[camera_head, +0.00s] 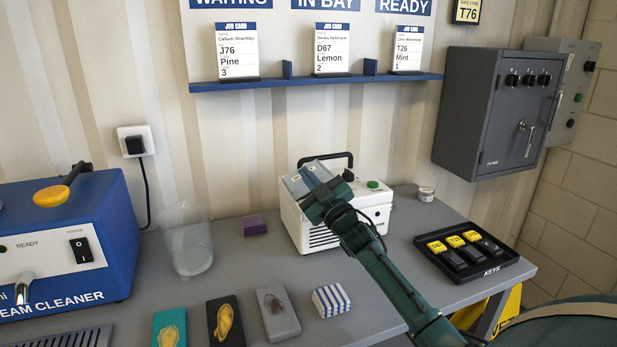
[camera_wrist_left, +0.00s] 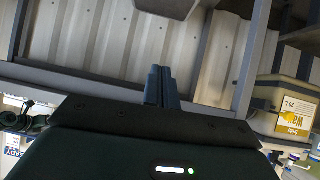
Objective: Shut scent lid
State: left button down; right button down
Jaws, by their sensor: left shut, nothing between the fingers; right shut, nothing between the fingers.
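A white machine (camera_head: 301,228) with side vents, a black handle and a green button stands on the grey bench against the wall. It appears to be the scent unit. My right gripper (camera_head: 307,178) is shut and empty over its top, near the handle. The gripper hides much of the top, so I cannot tell how the lid stands or whether the fingers touch it. My left gripper (camera_wrist_left: 161,84) is shut and empty in the left wrist view, away from the machine. It is outside the head view.
A blue steam cleaner (camera_head: 70,240) and a clear cup (camera_head: 188,240) stand left. A purple block (camera_head: 254,224) lies beside the machine. Sample cards and a striped block (camera_head: 331,300) lie in front. A black key tray (camera_head: 460,277) lies right. A grey cabinet (camera_head: 480,110) hangs above.

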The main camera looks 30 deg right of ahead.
jog(key=shift+s+d+f+m+h+b, duration=0.1)
jog(key=shift+d+f+m+h+b, duration=0.2)
jog(key=shift+m, duration=0.3)
jog(key=shift+d+f+m+h+b, duration=0.1)
jog(key=shift+f+m+h+b, duration=0.1)
jog(key=shift+m+h+b, duration=0.3)
jog(key=shift+d+f+m+h, duration=0.1)
jog(key=shift+d+m+h, duration=0.1)
jog(key=shift+m, duration=0.35)
jog(key=shift+d+f+m+h, duration=0.1)
jog(key=shift+m+h, duration=0.1)
jog(key=shift+m, duration=0.35)
jog(key=m, duration=0.1)
jog(key=m+h, duration=0.2)
jog(key=shift+s+d+f, duration=0.15)
jog(key=shift+d+f, duration=0.1)
jog(key=shift+d, duration=0.15)
pick_arm(q)
jog(key=shift+w+d, duration=0.3)
jog(key=shift+d, duration=0.05)
pick_arm(e)
jog(key=shift+r, duration=0.15)
